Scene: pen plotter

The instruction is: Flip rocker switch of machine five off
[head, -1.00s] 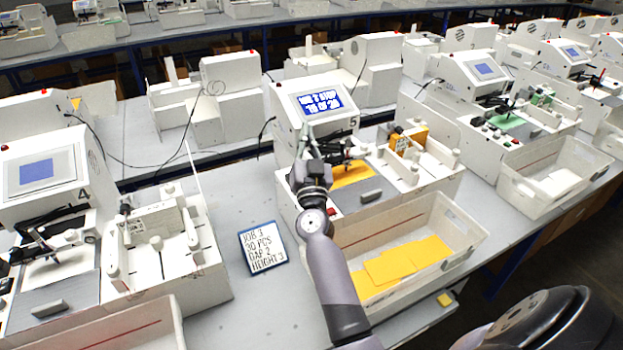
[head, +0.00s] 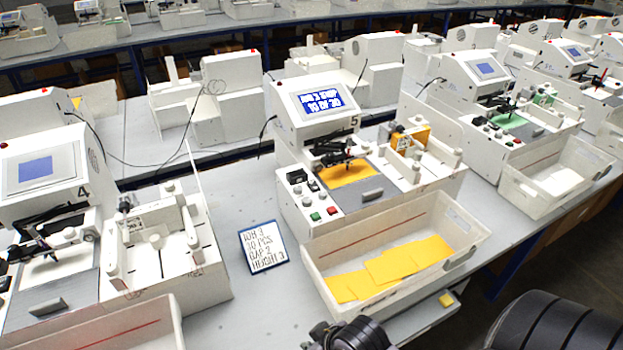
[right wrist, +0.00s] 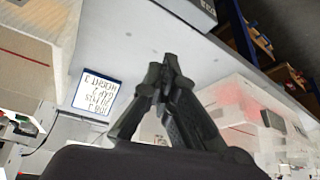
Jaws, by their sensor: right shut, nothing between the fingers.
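Machine five (head: 287,130) is the white plotter in the middle of the head view, with a "5" beside its lit blue screen (head: 319,100). Its control panel (head: 304,212) is on the left front. It carries black switch parts (head: 296,176), pale knobs, a green button (head: 315,216) and a red button (head: 332,211). The rocker's position is too small to tell. My right gripper (head: 347,334) is at the bottom edge of the head view, clear of the machine, its fingertips not distinct there. In the right wrist view its fingers (right wrist: 168,66) are closed together and empty. My left gripper is not in view.
A white bin (head: 322,273) with yellow sheets (head: 395,265) stands in front of machine five. A job card (head: 263,247) lies left of it. Machine four (head: 70,165) is at the left, another plotter (head: 470,65) at the right. The bench between machines four and five is mostly clear.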

